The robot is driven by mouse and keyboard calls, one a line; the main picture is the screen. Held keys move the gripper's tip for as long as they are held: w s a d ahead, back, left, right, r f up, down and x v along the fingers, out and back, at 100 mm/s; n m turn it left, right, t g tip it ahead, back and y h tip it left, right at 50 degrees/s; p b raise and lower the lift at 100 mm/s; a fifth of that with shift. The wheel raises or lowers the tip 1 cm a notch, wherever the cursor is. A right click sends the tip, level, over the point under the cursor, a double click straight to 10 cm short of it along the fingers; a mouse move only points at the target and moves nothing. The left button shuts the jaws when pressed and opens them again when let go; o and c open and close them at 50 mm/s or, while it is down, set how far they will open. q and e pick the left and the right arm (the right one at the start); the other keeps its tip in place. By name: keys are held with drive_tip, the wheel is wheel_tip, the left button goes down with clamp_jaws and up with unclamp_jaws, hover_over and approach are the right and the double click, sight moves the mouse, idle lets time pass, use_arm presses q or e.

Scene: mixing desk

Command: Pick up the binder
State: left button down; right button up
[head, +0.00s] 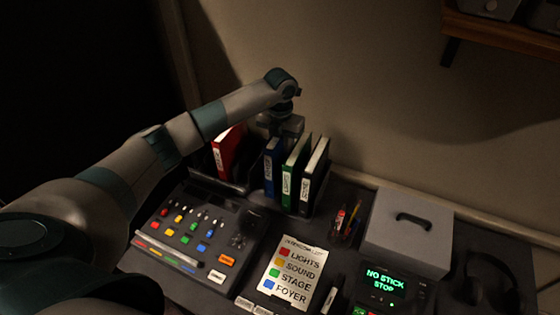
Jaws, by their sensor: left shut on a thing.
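A blue binder (270,168) stands upright in the desk rack, its labelled spine facing me. A green binder (290,178) and a black binder with a white label (311,180) stand to its right. A red binder (226,152) leans a little at the left of the rack. My left gripper (278,136) points down from above, shut on the top of the blue binder. Its fingertips are partly hidden by the binders. My right gripper is not in view.
A mixing console (190,235) and a colour-coded list (292,270) lie in front of the rack. To the right are pens (345,222), a grey box with a handle (405,240), a lit display (384,284) and headphones (485,285). A shelf (500,30) hangs at upper right.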

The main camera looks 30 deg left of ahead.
use_arm(q)
wheel_tip(320, 180, up, 13)
drive_tip(key=b, duration=0.4)
drive_tip(key=shift+b, duration=0.4)
drive_tip(key=shift+r, duration=0.55)
